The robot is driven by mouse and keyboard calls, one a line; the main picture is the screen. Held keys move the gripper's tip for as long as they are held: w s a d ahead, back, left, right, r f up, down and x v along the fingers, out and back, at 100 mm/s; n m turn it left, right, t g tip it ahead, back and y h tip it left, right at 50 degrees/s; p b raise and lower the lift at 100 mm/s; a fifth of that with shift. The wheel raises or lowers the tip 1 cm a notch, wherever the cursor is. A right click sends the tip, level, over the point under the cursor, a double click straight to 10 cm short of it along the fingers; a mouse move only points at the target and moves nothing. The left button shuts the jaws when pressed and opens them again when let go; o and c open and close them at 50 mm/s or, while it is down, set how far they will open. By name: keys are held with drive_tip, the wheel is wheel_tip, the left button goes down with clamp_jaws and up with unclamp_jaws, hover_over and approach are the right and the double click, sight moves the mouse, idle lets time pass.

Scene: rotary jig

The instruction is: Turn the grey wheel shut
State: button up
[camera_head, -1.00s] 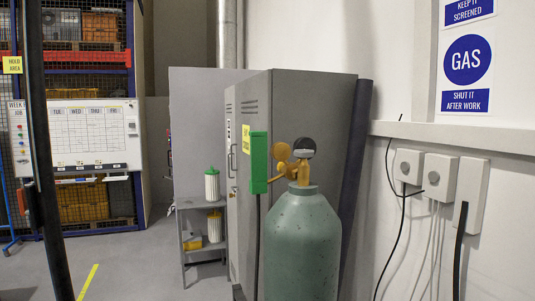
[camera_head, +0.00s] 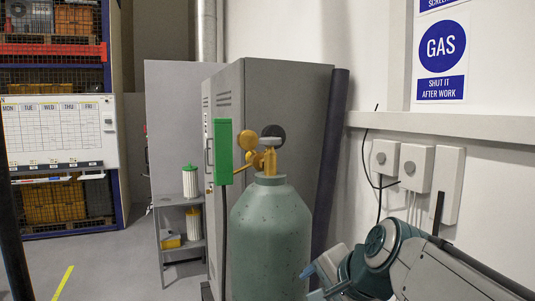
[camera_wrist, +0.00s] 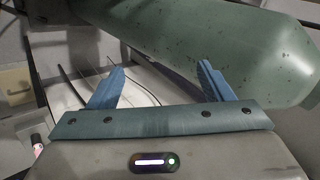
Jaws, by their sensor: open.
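A dark grey round part, which looks like the wheel (camera_head: 273,131), sits on top of the brass valve (camera_head: 269,160) of a green gas bottle (camera_head: 270,235). Yellow round gauges (camera_head: 248,140) are beside it, on its left. My gripper (camera_head: 309,283) is low at the right of the bottle, well below the wheel. Its two blue fingers are apart and empty in the wrist view (camera_wrist: 161,70), where the bottle's speckled side (camera_wrist: 220,40) lies close beyond them. The wheel does not show in the wrist view.
A green upright box (camera_head: 223,152) stands left of the valve. A grey cabinet (camera_head: 290,100) is behind the bottle. White wall boxes (camera_head: 415,168) with hanging cables are on the right wall. A small shelf (camera_head: 178,228) is at the left, with open floor before it.

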drive_tip(key=w+a+r+m+t+y+b, duration=0.2)
drive_tip(key=w+r+m+t+y+b, duration=0.15)
drive_tip(key=w+r+m, duration=0.65)
drive_tip(key=m+t+y+b, duration=0.15)
drive_tip(key=m+t, duration=0.25)
drive_tip(key=m, duration=0.5)
approach(276, 142)
drive_tip(key=shift+y, duration=0.4)
drive_tip(key=p+x, duration=0.1)
drive_tip(key=x, duration=0.3)
drive_tip(key=p+x, duration=0.1)
drive_tip(key=x, duration=0.3)
drive_tip(key=p+x, duration=0.1)
drive_tip(key=x, duration=0.4)
drive_tip(key=shift+w+d+f+p, duration=0.15)
drive_tip(key=shift+d+f+p, duration=0.15)
drive_tip(key=shift+p, duration=0.1)
drive_tip(key=shift+r+t, duration=0.1)
drive_tip(key=shift+t, duration=0.15)
drive_tip(key=c, duration=1)
